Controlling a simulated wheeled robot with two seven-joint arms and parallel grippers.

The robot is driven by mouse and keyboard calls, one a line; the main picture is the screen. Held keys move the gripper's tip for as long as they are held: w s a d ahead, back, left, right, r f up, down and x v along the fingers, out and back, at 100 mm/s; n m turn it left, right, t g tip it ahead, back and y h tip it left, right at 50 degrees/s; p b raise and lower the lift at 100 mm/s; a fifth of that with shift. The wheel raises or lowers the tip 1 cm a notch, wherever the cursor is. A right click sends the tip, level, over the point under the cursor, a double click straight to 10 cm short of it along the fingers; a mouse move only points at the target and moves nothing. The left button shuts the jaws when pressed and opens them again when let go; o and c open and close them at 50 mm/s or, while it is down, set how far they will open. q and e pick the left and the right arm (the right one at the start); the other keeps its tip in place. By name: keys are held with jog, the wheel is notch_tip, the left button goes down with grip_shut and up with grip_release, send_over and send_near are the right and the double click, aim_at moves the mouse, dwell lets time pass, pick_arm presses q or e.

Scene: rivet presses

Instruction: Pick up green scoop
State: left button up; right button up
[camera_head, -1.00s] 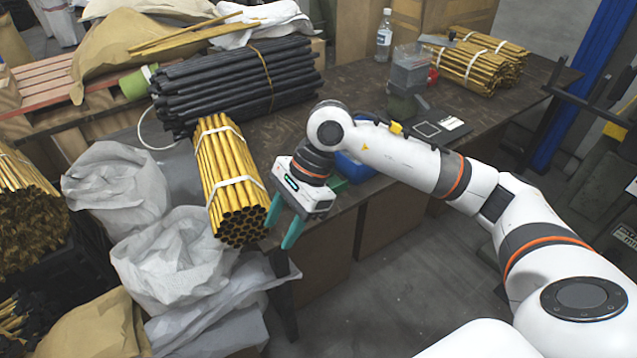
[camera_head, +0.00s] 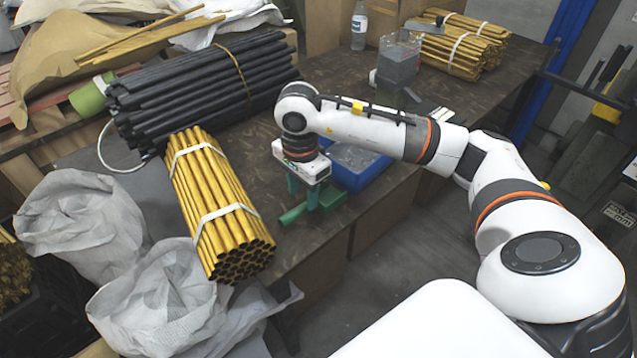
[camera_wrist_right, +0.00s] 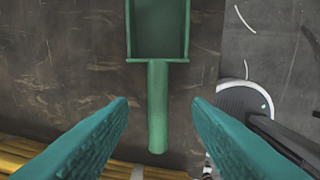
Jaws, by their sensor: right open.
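The green scoop (camera_head: 331,197) lies on the dark table near its front edge, partly hidden by my right gripper in the head view. In the right wrist view, its pan (camera_wrist_right: 158,30) is at the top and its handle (camera_wrist_right: 158,105) points down the picture. My right gripper (camera_head: 304,194) points down over the scoop, with its teal fingers open. In the wrist view the right gripper (camera_wrist_right: 160,112) has one finger on each side of the handle's lower end, with gaps on both sides. My left gripper is not in view.
A blue bin (camera_head: 354,169) stands just behind the scoop. A strapped yellow tube bundle (camera_head: 211,200) lies to the left, with black tubes (camera_head: 200,92) behind. A grey container (camera_head: 398,62), a bottle (camera_head: 359,28) and more yellow tubes (camera_head: 460,48) stand farther back.

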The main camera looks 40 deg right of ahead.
aim_at(304, 205)
notch_tip(304, 205, down, 5)
jog(key=shift+w+d, duration=0.1)
jog(key=shift+d, duration=0.05)
jog(key=shift+f, duration=0.45)
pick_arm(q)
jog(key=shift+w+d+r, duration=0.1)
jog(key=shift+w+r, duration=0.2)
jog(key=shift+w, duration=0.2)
pick_arm(e)
grip_shut()
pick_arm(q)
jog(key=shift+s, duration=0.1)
